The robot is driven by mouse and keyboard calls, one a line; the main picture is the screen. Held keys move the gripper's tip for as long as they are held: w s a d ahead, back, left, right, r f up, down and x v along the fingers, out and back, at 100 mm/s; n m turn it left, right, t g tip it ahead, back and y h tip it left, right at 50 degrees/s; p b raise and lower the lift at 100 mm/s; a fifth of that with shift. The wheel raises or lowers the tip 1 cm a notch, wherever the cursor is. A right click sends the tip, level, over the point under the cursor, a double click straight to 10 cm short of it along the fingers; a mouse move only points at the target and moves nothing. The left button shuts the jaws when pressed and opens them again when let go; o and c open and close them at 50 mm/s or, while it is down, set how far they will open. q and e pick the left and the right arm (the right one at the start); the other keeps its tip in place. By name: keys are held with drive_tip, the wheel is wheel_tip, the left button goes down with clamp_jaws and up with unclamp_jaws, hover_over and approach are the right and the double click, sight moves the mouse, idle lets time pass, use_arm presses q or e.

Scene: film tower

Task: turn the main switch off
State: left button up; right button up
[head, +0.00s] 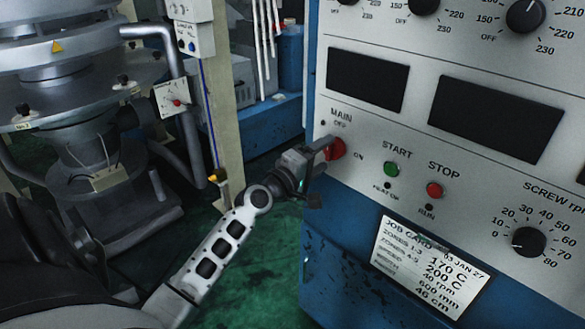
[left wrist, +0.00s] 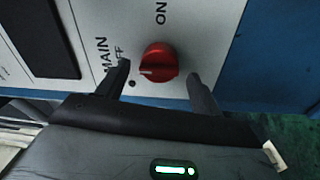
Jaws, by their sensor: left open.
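The main switch is a red round knob (head: 337,148) on the grey control panel, below the words MAIN and OFF and left of ON. My left gripper (head: 322,152) is at the knob in the head view, partly covering it. In the left wrist view the red knob (left wrist: 158,60) sits between the two spread dark fingers (left wrist: 161,84), with a gap visible on each side. My right gripper is not in view.
A green START button (head: 391,169) and a red STOP button (head: 434,190) are to the right of the switch. A job card (head: 430,266) is below them. A cream post (head: 215,90) stands to the left. Green floor is open below the arm.

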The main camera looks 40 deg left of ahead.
use_arm(q)
drive_tip(key=s+a+b, duration=0.1)
drive_tip(key=s+b, duration=0.2)
drive_tip(key=s, duration=1.1)
drive_tip(key=shift+f, duration=0.3)
drive_tip(key=s+d+f+m+g+h, duration=0.1)
drive_tip(key=s+d+f+m+g, duration=0.3)
drive_tip(key=d+f+m, duration=0.4)
drive_tip(key=s+d+f+m+g+h, duration=0.1)
drive_tip(key=s+d+f+m+g, duration=0.2)
drive_tip(key=s+d+f+m, duration=0.3)
drive_tip(key=d+f+m, duration=0.3)
drive_tip(key=d+f, duration=0.4)
drive_tip(key=shift+s+d+g, duration=0.15)
drive_tip(key=shift+d+g, duration=0.2)
drive_tip(key=shift+g, duration=0.05)
drive_tip(key=shift+f, duration=0.1)
